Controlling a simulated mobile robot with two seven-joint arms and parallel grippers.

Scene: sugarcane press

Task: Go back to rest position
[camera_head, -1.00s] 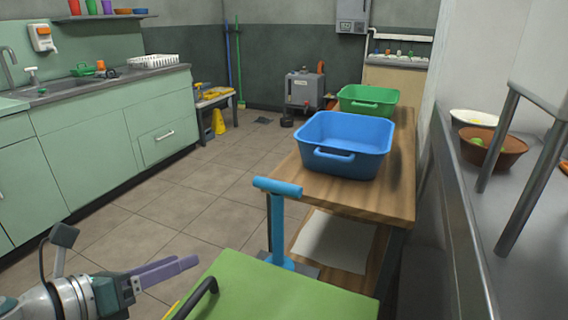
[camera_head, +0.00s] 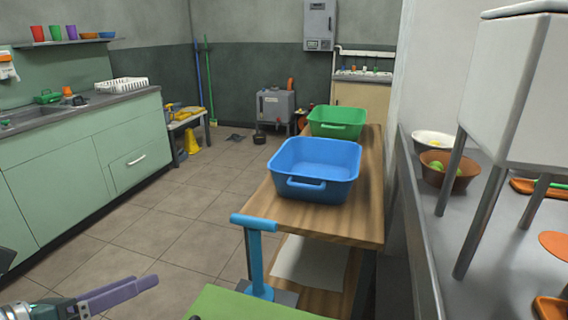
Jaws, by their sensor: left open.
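My left gripper (camera_head: 118,292) shows at the bottom left, with its purple fingers pointing right. It is open and holds nothing. It is apart from the wooden table and the blue post. My right gripper is not in view.
A wooden table (camera_head: 345,228) carries a blue basin (camera_head: 318,160) and a green basin (camera_head: 338,122). A blue T-shaped post (camera_head: 256,255) and a green surface (camera_head: 250,304) are in front. A grey counter (camera_head: 425,225) runs along the right. Tiled floor (camera_head: 185,205) is free at the left.

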